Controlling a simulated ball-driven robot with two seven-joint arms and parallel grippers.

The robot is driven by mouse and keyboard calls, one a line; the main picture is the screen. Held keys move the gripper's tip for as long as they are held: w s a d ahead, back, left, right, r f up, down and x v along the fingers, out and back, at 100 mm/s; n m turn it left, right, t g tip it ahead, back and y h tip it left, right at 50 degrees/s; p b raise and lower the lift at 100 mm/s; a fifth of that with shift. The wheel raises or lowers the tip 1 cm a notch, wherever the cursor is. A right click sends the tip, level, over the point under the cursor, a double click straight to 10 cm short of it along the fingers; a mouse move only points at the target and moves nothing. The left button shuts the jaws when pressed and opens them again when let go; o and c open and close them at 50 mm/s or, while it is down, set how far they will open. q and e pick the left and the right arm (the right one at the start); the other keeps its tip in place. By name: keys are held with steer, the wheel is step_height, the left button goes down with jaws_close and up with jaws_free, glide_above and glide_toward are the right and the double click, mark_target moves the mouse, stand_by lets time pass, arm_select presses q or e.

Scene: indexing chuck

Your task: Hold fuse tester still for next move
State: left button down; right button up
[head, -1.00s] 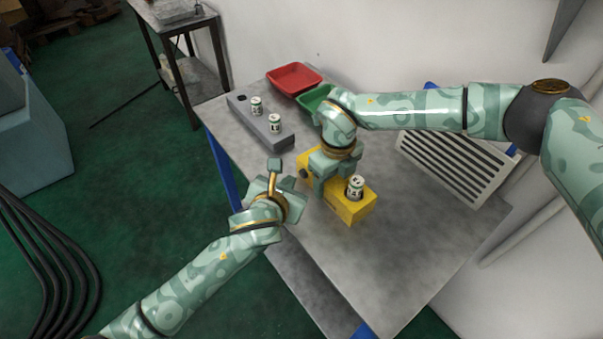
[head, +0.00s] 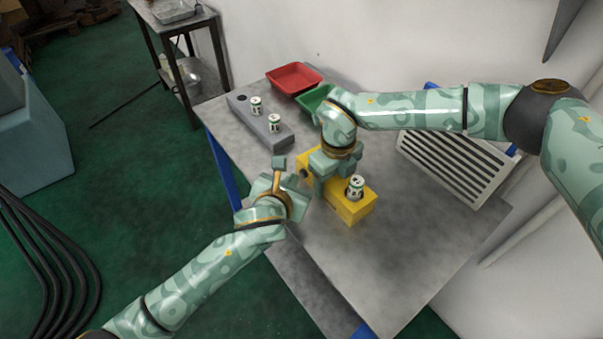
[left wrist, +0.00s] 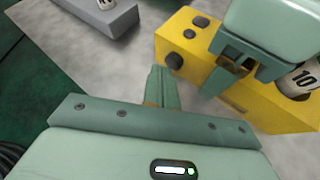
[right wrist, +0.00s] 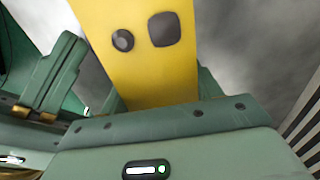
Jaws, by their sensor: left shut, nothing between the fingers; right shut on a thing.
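The fuse tester is a yellow box (head: 351,212) on the metal table, with a white cylindrical fuse (head: 355,187) standing in its near end. In the left wrist view the tester (left wrist: 187,52) shows dark knobs, and the fuse (left wrist: 302,80) bears a "10". My right gripper (head: 318,181) is shut across the middle of the tester. In the right wrist view the tester's yellow face (right wrist: 135,55) lies between the fingers. My left gripper (head: 278,168) is shut and empty, just left of the tester and apart from it. It shows in the left wrist view (left wrist: 162,85).
A grey block (head: 262,128) holds two more fuses at the back left. A red tray (head: 294,78) and a green tray (head: 311,99) lie behind. A slotted white panel (head: 455,165) stands at the right. The table front is clear.

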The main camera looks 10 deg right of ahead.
arm_select(q)
steer(key=shift+w+d, duration=0.25)
steer(key=shift+d, duration=0.3)
stand_by(0.9)
steer(key=shift+a, duration=0.1)
steer(key=shift+s+a, duration=0.45)
steer(key=shift+a, duration=0.35)
steer(key=shift+s+a, duration=0.4)
steer(key=shift+a, duration=0.35)
steer(key=shift+s+a, duration=0.4)
steer(key=shift+a, duration=0.35)
steer(key=shift+s+a, duration=0.4)
steer(key=shift+a, duration=0.35)
arm_select(e)
steer(key=o, duration=1.2)
steer(key=shift+r, duration=0.1)
